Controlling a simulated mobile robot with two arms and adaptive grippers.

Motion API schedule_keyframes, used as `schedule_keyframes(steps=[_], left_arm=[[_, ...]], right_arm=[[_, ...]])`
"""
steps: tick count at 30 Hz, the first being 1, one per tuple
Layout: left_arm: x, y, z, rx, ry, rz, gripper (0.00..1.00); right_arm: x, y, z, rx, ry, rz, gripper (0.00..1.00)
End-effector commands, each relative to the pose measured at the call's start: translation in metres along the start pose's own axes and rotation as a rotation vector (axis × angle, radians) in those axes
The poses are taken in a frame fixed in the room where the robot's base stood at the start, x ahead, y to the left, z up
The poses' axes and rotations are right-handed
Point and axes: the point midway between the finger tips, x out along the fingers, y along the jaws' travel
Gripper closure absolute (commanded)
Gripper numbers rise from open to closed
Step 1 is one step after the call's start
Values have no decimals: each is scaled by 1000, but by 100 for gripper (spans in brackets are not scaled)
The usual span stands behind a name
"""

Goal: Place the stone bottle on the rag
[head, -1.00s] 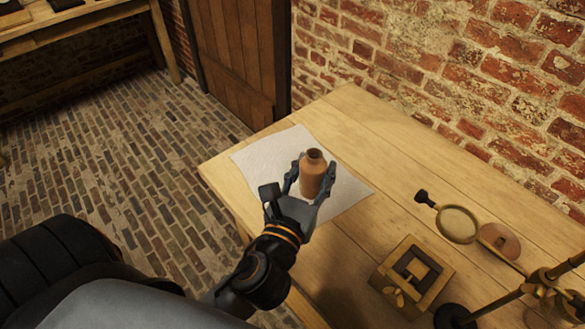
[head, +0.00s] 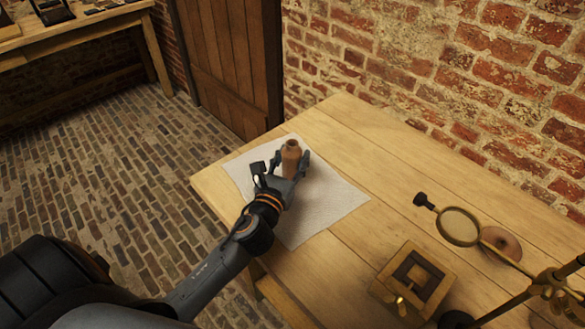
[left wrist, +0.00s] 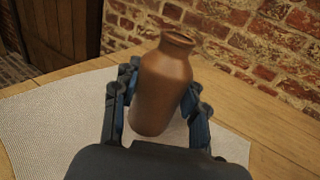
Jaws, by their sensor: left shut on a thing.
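The stone bottle is brown with a short neck; it is over the rag in the head view (head: 291,160) and large in the left wrist view (left wrist: 162,90). My left gripper (head: 289,172) is shut on it, with one finger on each side, also in the left wrist view (left wrist: 160,105). The bottle is roughly upright in the head view. I cannot tell whether its base touches the rag. The rag is a pale, flat cloth (head: 335,197) on the wooden table, and it also shows in the left wrist view (left wrist: 50,125). My right gripper is out of view.
A magnifying glass on a brass stand (head: 460,226) and a square wooden box (head: 425,272) stand on the table's right part. The table (head: 350,130) is clear beyond the rag. A brick wall (head: 420,60) runs behind it.

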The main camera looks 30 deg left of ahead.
Motion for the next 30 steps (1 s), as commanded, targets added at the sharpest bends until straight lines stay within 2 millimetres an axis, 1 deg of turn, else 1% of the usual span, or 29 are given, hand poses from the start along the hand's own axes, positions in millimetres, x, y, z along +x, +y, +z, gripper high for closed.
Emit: schedule_keyframes(steps=[1, 3, 6, 15, 26, 27, 29, 30], left_arm=[[0, 0, -13, -4, 3, 4, 95], [0, 0, -24, -4, 3, 3, 95], [0, 0, -30, -2, 1, 2, 95], [0, 0, -31, 0, 0, 0, 95], [-1, 0, -46, 0, 7, 1, 95], [-1, 0, -47, 0, 9, 1, 100], [-1, 0, -47, 0, 10, 1, 100], [-2, 0, -48, 0, 12, 2, 55]], right_arm=[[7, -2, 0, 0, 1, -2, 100], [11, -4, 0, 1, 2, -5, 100], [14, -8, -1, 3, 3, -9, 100], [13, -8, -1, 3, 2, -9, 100], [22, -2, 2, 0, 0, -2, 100], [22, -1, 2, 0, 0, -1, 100], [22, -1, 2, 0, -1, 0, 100], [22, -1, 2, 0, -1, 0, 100]])
